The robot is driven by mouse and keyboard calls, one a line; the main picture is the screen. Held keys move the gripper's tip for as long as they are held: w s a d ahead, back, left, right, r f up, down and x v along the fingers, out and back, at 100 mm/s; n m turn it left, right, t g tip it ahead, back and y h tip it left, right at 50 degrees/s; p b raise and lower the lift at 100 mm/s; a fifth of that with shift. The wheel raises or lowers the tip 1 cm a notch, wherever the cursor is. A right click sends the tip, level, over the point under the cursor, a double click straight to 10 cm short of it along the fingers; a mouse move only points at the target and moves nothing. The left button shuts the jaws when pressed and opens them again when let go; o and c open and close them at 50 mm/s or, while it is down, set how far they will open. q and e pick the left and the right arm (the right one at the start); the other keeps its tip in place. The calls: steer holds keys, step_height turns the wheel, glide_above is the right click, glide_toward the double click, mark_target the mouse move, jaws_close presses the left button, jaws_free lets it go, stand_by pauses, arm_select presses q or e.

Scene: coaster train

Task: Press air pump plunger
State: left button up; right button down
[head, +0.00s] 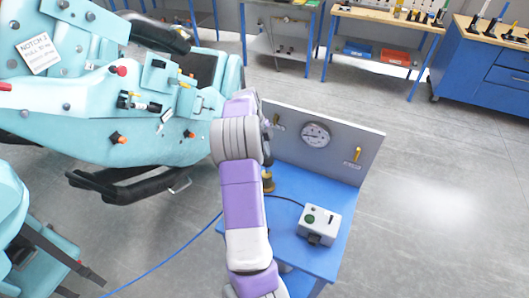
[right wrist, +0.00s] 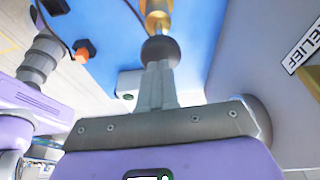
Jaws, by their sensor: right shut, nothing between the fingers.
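The air pump shows as a brass body (head: 268,184) on the blue table, just right of my purple right arm in the head view. In the right wrist view its plunger has a dark round knob (right wrist: 160,50) on a brass stem (right wrist: 157,16). My right gripper (right wrist: 158,70) is shut and empty, with its fingertips right at the knob. They look close to or touching it; I cannot tell which. In the head view my arm partly hides the pump and fingertips. My left gripper is not in view.
The blue table (head: 333,248) carries a grey panel with a gauge (head: 315,134) and yellow valve handles (head: 357,154). A grey control box (head: 318,222) with a green button stands at the front right. A teal coaster car (head: 160,138) fills the left. Open floor lies right.

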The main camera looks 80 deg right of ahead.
steer(key=shift+f, duration=0.25)
step_height(320, 180, down, 6)
steer(key=b, duration=0.3)
steer(key=shift+a+r, duration=0.1)
steer(key=shift+a, duration=0.15)
steer(key=shift+r, duration=0.1)
steer(key=shift+r+p, duration=0.25)
steer(key=shift+p, duration=0.2)
step_height(320, 180, up, 4)
steer(key=p, duration=0.3)
steer(key=v, duration=1)
steer(key=shift+d, duration=0.25)
